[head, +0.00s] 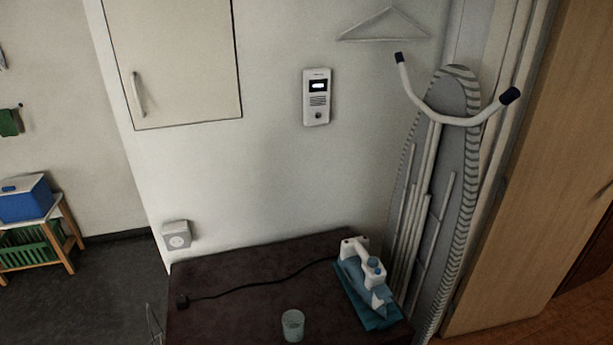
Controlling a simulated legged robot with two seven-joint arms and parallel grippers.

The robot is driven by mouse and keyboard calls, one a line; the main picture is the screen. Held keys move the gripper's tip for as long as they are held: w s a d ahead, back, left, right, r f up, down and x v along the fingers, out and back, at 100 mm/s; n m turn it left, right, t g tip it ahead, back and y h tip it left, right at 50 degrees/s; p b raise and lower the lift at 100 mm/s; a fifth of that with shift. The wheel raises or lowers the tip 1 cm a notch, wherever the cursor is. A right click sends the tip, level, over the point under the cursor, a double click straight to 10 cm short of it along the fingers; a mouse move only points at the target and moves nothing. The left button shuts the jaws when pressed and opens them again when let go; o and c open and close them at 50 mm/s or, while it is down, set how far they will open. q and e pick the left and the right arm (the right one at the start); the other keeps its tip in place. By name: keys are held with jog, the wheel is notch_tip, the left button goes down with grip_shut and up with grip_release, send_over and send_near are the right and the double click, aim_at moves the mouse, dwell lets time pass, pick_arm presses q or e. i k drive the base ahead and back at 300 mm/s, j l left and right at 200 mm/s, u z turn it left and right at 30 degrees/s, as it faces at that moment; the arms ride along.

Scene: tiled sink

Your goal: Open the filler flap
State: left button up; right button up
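A white and blue iron (362,265) is on the right part of the dark brown table, with its nose toward the front right. It rests on or over a folded blue cloth or mat (376,321). A small round blue part (375,263) shows on top of the iron. The filler flap is too small to make out, so I cannot tell whether it is open or shut. Neither of my grippers is in view.
The table (230,290) also holds a clear cup (293,325) near its front and a black cord with a plug (183,301). An ironing board (447,190) leans on the wall behind right. A socket (176,236) is left. The table's left part is mostly clear.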

aim_at(382, 291)
jog(key=i+l+z, duration=0.15)
jog(key=z, duration=0.2)
jog(key=i+l+z, duration=0.1)
jog(key=z, duration=0.3)
jog(key=i+j, duration=0.05)
jog(key=i, duration=0.05)
